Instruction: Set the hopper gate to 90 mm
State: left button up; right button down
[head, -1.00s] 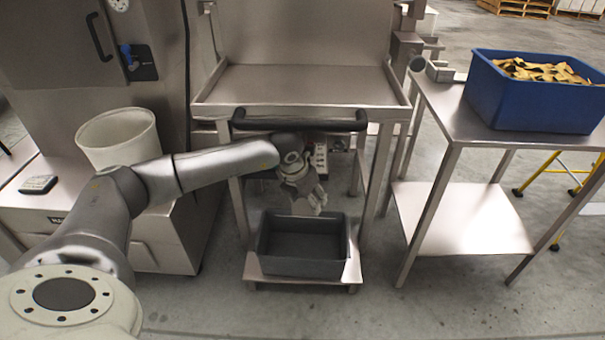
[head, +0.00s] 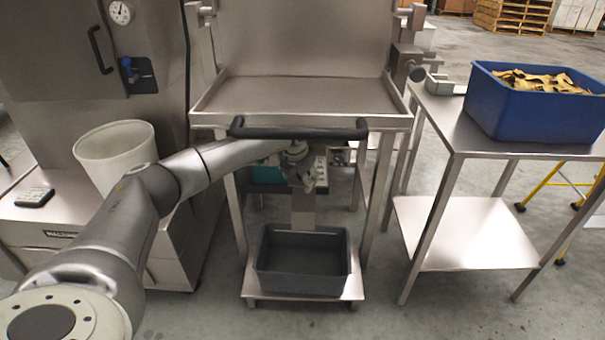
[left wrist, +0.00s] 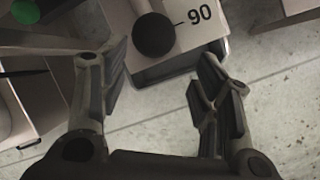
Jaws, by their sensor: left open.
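In the left wrist view a black round knob (left wrist: 153,35) sits on a pale plate (left wrist: 122,18), beside the printed mark "90" (left wrist: 200,14). My left gripper (left wrist: 165,62) is open. Its two fingers are on either side below the knob, with nothing between them. In the head view my left gripper (head: 306,178) is under the steel hopper tray (head: 300,96) and its black bar (head: 298,131). A pale upright plate (head: 303,210) shows just below the gripper. The knob cannot be made out in the head view. My right gripper is not in view.
A grey bin (head: 303,284) stands on a low shelf below the gripper. A white bucket (head: 115,155) is at left. A blue crate (head: 535,115) of yellowish pieces stands on a steel table (head: 450,125) at right. A green round part (left wrist: 25,11) shows in the left wrist view.

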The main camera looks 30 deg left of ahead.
pick_arm(q)
jog(key=shift+w+a, duration=0.25)
jog(key=shift+w, duration=0.35)
jog(key=shift+w+a, duration=0.2)
jog(key=shift+w, duration=0.4)
jog(key=shift+w+a+f+b, duration=0.2)
jog(key=shift+w+f+b, duration=0.2)
jog(key=shift+f, duration=0.2)
jog(key=shift+s, duration=0.1)
grip_shut()
jog(key=shift+d, duration=0.1)
